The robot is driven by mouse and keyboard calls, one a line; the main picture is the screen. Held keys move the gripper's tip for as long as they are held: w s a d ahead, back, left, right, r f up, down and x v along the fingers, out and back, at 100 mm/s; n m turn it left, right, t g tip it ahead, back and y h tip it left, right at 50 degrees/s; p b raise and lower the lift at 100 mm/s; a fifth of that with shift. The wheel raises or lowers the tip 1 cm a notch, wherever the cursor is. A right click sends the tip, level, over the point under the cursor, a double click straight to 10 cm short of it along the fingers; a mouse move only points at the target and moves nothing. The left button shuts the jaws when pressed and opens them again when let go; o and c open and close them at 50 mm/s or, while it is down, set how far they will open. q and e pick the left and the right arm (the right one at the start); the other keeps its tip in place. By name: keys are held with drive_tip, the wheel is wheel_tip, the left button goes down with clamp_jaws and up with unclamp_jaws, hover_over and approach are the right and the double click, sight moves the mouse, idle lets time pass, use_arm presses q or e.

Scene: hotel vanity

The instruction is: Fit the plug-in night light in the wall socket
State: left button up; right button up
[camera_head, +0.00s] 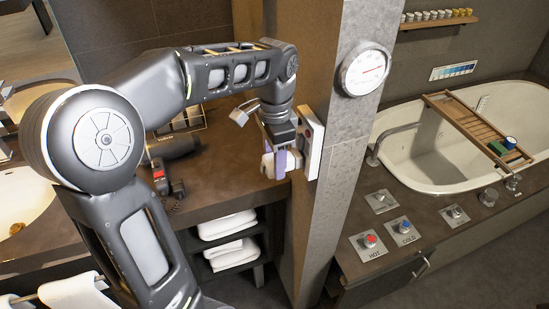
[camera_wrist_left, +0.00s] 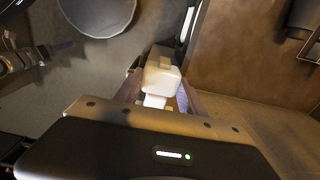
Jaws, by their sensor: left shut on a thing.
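My left gripper (camera_head: 283,163) is beside the grey pillar, low over the vanity counter's end. It is shut on the night light (camera_wrist_left: 161,76), a small white block between the fingers in the left wrist view. In the head view the fingers mostly hide the night light, with a whitish part showing beside them. The wall socket plate (camera_head: 314,143) is a pale upright panel on the pillar's left face, just right of the gripper. Its openings are not visible. I cannot tell whether the night light touches the socket. My right gripper is not in view.
A round dial gauge (camera_head: 365,69) hangs on the pillar. A hair dryer (camera_head: 172,150) lies on the counter (camera_head: 222,174), left of the gripper. Towels (camera_head: 228,225) sit on shelves below. A bathtub (camera_head: 430,150) is right of the pillar.

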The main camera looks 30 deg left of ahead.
use_arm(q)
drive_tip(key=shift+w+d+p, duration=0.4)
drive_tip(key=shift+w+d, duration=0.3)
drive_tip(key=shift+w, duration=0.25)
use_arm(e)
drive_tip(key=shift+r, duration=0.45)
use_arm(q)
drive_tip(key=o, duration=1.4)
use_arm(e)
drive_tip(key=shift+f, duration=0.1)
